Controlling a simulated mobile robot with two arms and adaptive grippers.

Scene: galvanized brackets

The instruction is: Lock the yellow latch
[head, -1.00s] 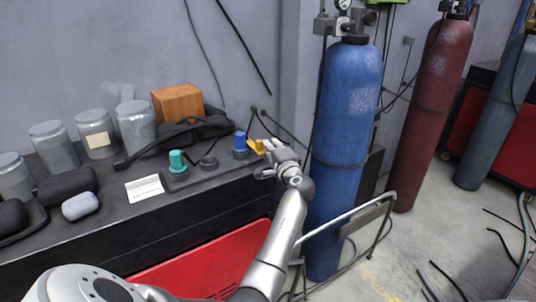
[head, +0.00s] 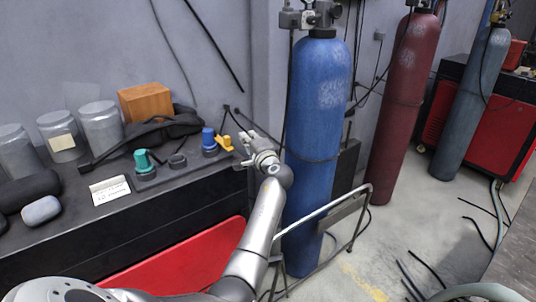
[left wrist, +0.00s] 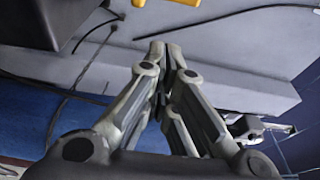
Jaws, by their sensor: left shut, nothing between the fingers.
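The yellow latch (head: 224,142) sits on the dark base at the right end of the bench top, right of a blue knob (head: 208,138). I cannot tell the latch's exact position. My left gripper (head: 243,140) is just right of the latch, with a small gap between them. In the left wrist view, its two fingers (left wrist: 166,50) are together and empty. A small yellow piece (left wrist: 168,2), likely the latch, is cut off at the top edge, beyond the fingertips. My right gripper is not in view.
A teal knob (head: 142,160) and a white label card (head: 109,190) are on the bench to the left. Glass jars and a wooden box (head: 146,102) stand behind. A blue gas cylinder (head: 318,145) stands close right of my left gripper.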

